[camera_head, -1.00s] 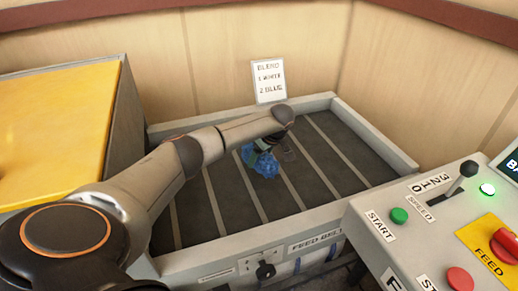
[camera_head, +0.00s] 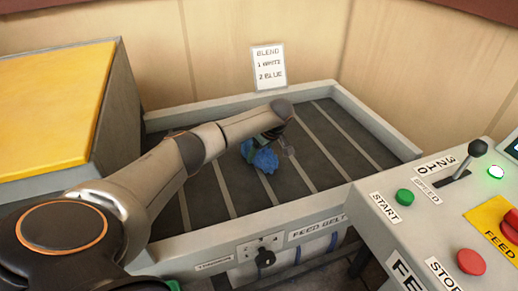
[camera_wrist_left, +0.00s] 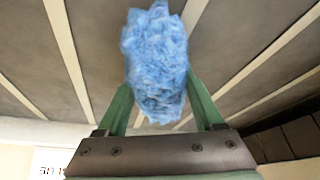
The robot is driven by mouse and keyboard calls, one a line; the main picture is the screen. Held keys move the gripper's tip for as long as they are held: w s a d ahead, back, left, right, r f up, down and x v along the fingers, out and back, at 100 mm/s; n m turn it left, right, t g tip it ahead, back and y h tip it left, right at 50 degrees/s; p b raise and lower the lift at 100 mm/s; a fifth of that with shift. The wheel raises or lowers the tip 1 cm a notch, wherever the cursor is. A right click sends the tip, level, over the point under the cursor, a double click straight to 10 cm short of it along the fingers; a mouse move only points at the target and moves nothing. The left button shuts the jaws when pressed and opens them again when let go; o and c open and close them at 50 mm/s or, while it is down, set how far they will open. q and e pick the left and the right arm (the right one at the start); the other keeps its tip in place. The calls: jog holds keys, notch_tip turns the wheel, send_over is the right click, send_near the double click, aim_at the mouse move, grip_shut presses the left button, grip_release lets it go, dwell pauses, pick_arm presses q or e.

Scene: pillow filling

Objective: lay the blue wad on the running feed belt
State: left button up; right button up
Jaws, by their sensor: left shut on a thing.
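The blue wad (camera_head: 264,158) is a crumpled, fluffy blue lump over the middle of the feed belt (camera_head: 330,135). The belt is dark with pale cross slats inside a grey frame. My left gripper (camera_head: 270,140) reaches in from the left and is mostly hidden under its own wrist. In the left wrist view the blue wad (camera_wrist_left: 155,60) sits between the green fingers of my left gripper (camera_wrist_left: 157,90), which are shut on it. The slats show behind the wad; I cannot tell whether it touches the belt. My right gripper is not in view.
A control panel (camera_head: 420,215) at the right has a green start button (camera_head: 405,197), a red stop button (camera_head: 471,262), a speed lever (camera_head: 470,155) and a lit green lamp (camera_head: 496,172). A sign (camera_head: 269,68) reads blend, white and blue. A yellow-topped cabinet (camera_head: 55,110) stands at left.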

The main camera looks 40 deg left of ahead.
pick_arm(q)
jog(key=o, duration=1.4)
jog(key=shift+r, duration=0.1)
jog(key=shift+r+p, duration=0.25)
jog(key=shift+p, duration=0.05)
jog(key=shift+r+p, duration=0.5)
jog(key=shift+r, duration=0.05)
jog(key=v, duration=1.1)
jog(key=shift+d+r+b, duration=0.2)
jog(key=shift+r+b, duration=0.05)
jog(key=shift+b, duration=0.1)
